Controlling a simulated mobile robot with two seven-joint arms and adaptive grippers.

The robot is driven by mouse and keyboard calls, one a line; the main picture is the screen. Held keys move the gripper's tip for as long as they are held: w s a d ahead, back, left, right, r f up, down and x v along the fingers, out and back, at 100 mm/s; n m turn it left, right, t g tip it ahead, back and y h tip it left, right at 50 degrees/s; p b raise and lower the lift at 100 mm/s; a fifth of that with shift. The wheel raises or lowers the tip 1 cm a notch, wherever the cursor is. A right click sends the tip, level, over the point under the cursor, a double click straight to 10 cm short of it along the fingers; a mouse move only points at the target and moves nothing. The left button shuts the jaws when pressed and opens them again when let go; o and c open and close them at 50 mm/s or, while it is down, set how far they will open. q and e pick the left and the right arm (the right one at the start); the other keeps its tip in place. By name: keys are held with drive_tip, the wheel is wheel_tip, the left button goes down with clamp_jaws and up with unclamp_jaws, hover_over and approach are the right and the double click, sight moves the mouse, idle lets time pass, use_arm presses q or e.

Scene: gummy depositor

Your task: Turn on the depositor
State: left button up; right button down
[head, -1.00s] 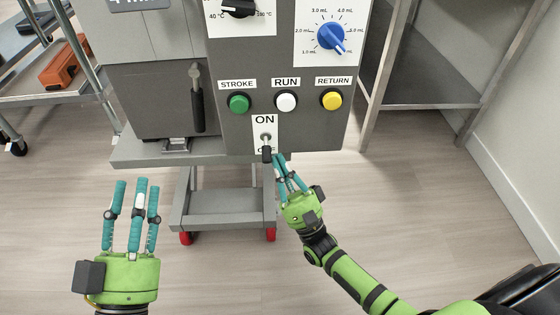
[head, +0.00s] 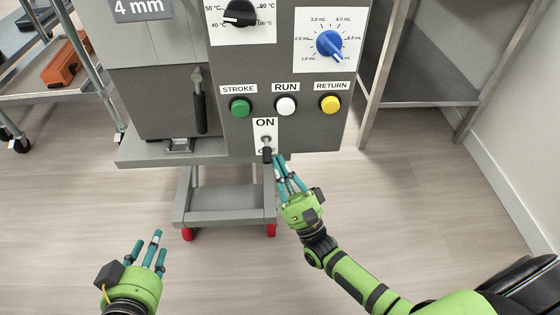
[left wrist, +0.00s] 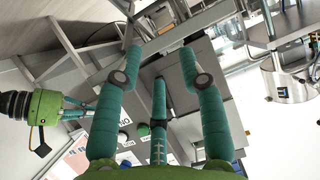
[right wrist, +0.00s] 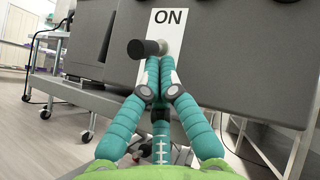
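The depositor (head: 315,130) is a grey machine with a control panel. Its toggle switch (head: 267,154) sits on a white plate marked ON at the top; the black-tipped lever points down, over the lower label. In the right wrist view the black lever tip (right wrist: 145,48) stands out from the plate. My right gripper (head: 280,160) has its fingers drawn together, just right of and below the lever; I cannot tell whether they touch it. My left gripper (head: 148,246) is open and empty, low at the left, away from the machine; its spread fingers show in the left wrist view (left wrist: 160,70).
Green (head: 240,107), white (head: 286,106) and yellow (head: 330,104) buttons sit above the switch, with a black dial (head: 239,14) and a blue dial (head: 330,43) higher. A metal table (head: 430,90) stands at the right. Floor in front is clear.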

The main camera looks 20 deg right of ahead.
use_arm(q)
drive_tip(key=s+a+f+n+g+y+p, duration=0.1)
drive_tip(key=s+a+f+g, duration=0.2)
drive_tip(key=s+f+g, duration=0.25)
drive_tip(key=s+a+f+g+y+p, duration=0.25)
drive_tip(key=s+f+g, duration=0.2)
drive_tip(key=s, duration=0.25)
wheel_tip(320, 180, down, 18)
drive_tip(key=s+h+p, duration=0.1)
drive_tip(key=p, duration=0.7)
drive_tip(key=shift+s+a+t+p, duration=0.2)
drive_tip(key=shift+a+t+p, duration=0.1)
drive_tip(key=shift+a+p, duration=0.1)
use_arm(e)
drive_tip(key=r+m+g+h, duration=0.1)
drive_tip(key=s+m+g+h, duration=0.1)
drive_tip(key=m, duration=0.1)
drive_tip(key=r+m+g+h, duration=0.1)
drive_tip(key=h, duration=0.1)
drive_tip(key=shift+s+a+r+g, duration=0.2)
drive_tip(key=shift+r+g, duration=0.1)
drive_tip(key=shift+g, duration=0.1)
use_arm(q)
drive_tip(key=shift+f, duration=0.15)
use_arm(e)
drive_tip(key=shift+f, duration=0.1)
